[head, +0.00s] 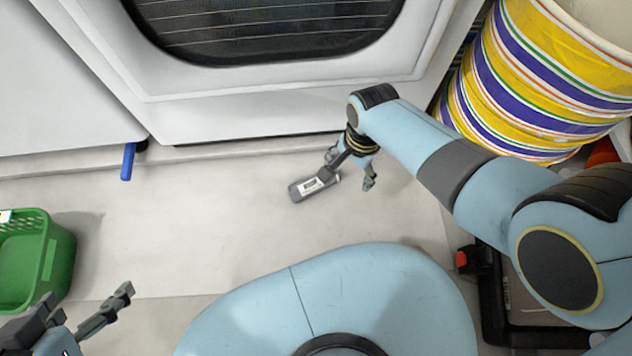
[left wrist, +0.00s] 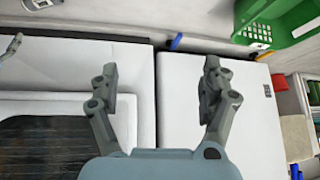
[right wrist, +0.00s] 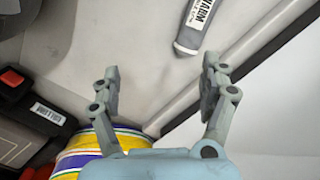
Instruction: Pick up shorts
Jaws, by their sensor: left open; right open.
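No shorts can be made out in any of the three views. My left gripper (head: 88,297) is at the lower left of the head view, near the green basket. Its fingers (left wrist: 160,75) are apart with nothing between them. My right gripper (head: 350,170) points down over the pale floor in front of the white machine. Its fingers (right wrist: 161,72) are apart and empty. A grey labelled object (head: 312,187) is beside the right gripper in the head view; a similar labelled grey piece (right wrist: 197,22) shows beyond the fingertips in the right wrist view.
A green basket (head: 61,262) stands at the left. A white machine with a dark window (head: 270,25) is at the back. Yellow striped buckets (head: 535,75) stand at the right, above a black item with a red part (head: 461,259). The middle floor (head: 190,225) is clear.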

